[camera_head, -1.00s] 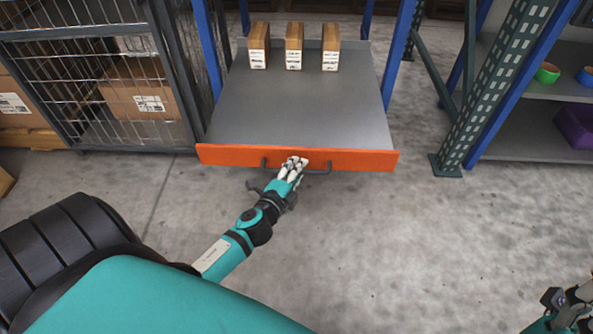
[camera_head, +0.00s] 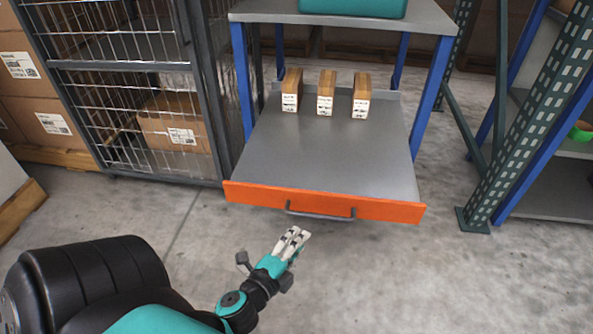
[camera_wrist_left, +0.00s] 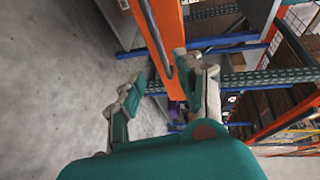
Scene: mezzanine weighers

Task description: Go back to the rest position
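My left gripper (camera_head: 292,240) is in front of the drawer and below its handle in the head view, apart from it. The left wrist view shows its fingers (camera_wrist_left: 165,85) spread apart with nothing between them. The drawer is pulled out, with a grey floor (camera_head: 330,160) and an orange front (camera_head: 385,209) with a dark handle (camera_head: 320,214). The orange front also shows in the left wrist view (camera_wrist_left: 164,22), beyond the fingers. My right gripper is in neither view.
Three brown boxes (camera_head: 292,90) (camera_head: 326,93) (camera_head: 361,95) stand at the back of the drawer. A wire cage (camera_head: 130,95) stands left, a green perforated rack post (camera_head: 530,120) right. A teal object (camera_head: 352,7) sits on the table above. The floor in front is clear.

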